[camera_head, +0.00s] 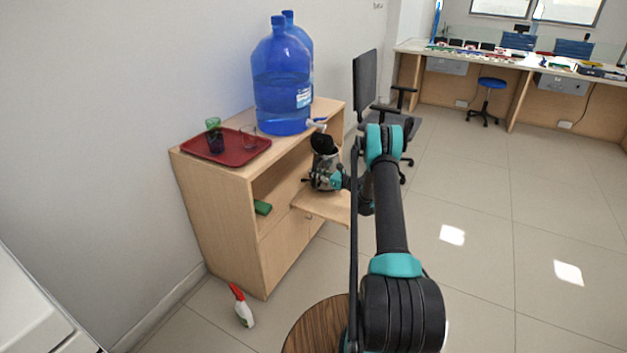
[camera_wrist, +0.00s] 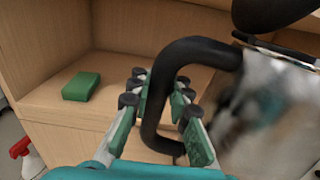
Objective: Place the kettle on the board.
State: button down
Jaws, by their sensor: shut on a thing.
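The kettle (camera_head: 326,165) has a shiny metal body and a black lid and handle. In the head view it is upright beneath the water tap, in front of the cabinet. The board (camera_head: 328,210) is a light wooden panel jutting from the cabinet front, directly below the kettle in the picture. I cannot tell whether the kettle's base touches it. My gripper (camera_head: 342,181) is at the kettle's right side. In the wrist view my gripper (camera_wrist: 158,110) is shut on the black handle of the kettle (camera_wrist: 268,115), with its green-padded fingers either side. The kettle's base is hidden there.
A blue water bottle (camera_head: 281,85) and a red tray (camera_head: 225,147) with glasses stand on the cabinet (camera_head: 225,205). A green sponge (camera_wrist: 81,86) lies on its open shelf. A spray bottle (camera_head: 243,308) and round wooden top (camera_head: 315,325) are below. An office chair (camera_head: 366,85) stands behind.

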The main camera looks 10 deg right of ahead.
aim_at(313, 180)
jog(key=shift+f, duration=2.1)
jog(key=c, duration=1.4)
grip_release()
jog(key=shift+f, duration=0.1)
